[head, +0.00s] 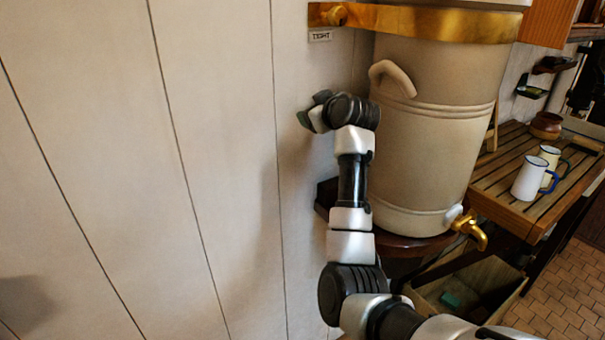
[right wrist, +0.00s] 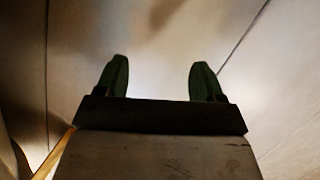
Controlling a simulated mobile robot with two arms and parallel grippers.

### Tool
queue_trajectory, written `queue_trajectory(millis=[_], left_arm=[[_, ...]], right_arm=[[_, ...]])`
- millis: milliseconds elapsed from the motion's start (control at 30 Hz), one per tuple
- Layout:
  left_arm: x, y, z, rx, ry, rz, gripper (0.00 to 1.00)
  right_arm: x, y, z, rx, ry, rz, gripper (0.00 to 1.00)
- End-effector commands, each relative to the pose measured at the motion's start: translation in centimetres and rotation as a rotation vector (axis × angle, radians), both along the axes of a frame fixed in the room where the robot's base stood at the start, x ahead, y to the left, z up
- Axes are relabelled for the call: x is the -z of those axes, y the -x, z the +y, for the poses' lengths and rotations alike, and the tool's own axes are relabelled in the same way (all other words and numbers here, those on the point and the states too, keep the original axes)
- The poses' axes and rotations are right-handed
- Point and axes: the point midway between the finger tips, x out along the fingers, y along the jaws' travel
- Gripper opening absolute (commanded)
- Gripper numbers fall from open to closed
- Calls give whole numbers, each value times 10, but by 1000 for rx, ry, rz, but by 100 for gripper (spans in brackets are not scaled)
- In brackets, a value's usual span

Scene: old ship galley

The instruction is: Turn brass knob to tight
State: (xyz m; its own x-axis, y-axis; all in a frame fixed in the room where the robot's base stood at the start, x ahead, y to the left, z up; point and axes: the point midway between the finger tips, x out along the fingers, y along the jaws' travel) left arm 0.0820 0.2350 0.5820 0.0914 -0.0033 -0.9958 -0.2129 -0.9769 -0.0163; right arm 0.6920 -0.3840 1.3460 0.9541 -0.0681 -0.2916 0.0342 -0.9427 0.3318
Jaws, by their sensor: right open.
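The brass knob (head: 337,15) sits on the left end of a brass band (head: 430,22) that runs around the top of a large cream urn (head: 435,140). A small label reading TIGHT (head: 320,35) is on the wall just below the knob. My right gripper (head: 308,113) is below the knob, left of the urn and close to the white wall, apart from the knob. In the right wrist view the right gripper (right wrist: 159,78) is open, with nothing between its fingers and pale wall panels beyond. My left gripper is not in view.
The urn has a side handle (head: 392,77) and a brass tap (head: 469,229), and stands on a dark shelf (head: 410,245). A slatted counter (head: 500,180) at right holds white mugs (head: 529,178). A wooden crate (head: 480,286) is below. The left wall (head: 130,150) is clear.

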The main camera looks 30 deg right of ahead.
Motion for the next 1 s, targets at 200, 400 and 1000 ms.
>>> queue_trajectory(millis=[200,400,1000], left_arm=[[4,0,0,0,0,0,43],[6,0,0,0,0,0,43],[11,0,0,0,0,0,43]], right_arm=[[45,-9,8,2,-9,55,69],[85,-14,15,4,-15,102,69],[166,-17,29,13,-30,194,69]])
